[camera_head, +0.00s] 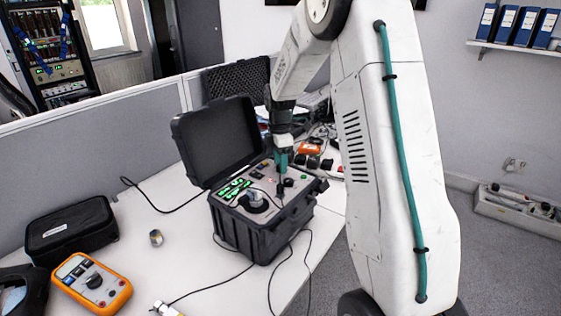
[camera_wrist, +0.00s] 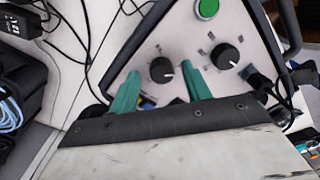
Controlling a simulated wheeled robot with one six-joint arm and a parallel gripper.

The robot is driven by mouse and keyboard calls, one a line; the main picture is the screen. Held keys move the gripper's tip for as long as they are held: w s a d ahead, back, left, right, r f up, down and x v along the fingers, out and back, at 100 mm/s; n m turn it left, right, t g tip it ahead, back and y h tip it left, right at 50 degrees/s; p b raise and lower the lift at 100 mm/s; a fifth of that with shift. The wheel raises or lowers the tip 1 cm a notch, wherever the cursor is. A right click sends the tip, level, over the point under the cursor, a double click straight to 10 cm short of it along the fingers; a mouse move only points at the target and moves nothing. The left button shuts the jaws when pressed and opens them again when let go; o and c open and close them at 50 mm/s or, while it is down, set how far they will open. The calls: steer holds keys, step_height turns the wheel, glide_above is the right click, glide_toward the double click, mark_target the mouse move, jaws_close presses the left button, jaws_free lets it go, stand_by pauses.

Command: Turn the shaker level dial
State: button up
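The shaker unit is a black case (camera_head: 262,238) with its lid (camera_head: 218,143) open, on the white table. Its light panel carries two black dials with white pointer marks. In the wrist view one dial (camera_wrist: 162,69) lies between and slightly beyond my fingertips, and the other dial (camera_wrist: 225,56) lies to the right, outside them. I cannot read which is the level dial. My gripper (camera_head: 281,168) points down over the panel; its teal fingers (camera_wrist: 160,72) are spread apart with a visible gap. I cannot tell whether they touch the dial.
A round green button (camera_wrist: 206,8) is on the panel. Cables run around the case. An orange multimeter (camera_head: 92,283), a black pouch (camera_head: 70,232) and a small metal cylinder (camera_head: 156,238) lie on the table left of it. A grey partition (camera_head: 130,125) stands behind.

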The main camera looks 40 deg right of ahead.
steer(key=r, duration=0.7)
steer(key=shift+w+r, duration=0.2)
steer(key=shift+r, duration=0.2)
steer(key=shift+m, duration=0.6)
steer(key=s+a+r+m, duration=0.2)
steer(key=s+a+m, duration=0.2)
steer(key=s, duration=0.8)
steer(key=s+a+r+m+t, duration=0.1)
steer(key=s+a+r+m, duration=0.2)
steer(key=s+a, duration=0.5)
steer(key=s+a+r+m+t, duration=0.1)
steer(key=s+a+r+m, duration=0.2)
steer(key=s, duration=1.2)
steer(key=shift+s+a+m, duration=0.3)
steer(key=shift+a+m, duration=1.3)
steer(key=shift+a, duration=0.25)
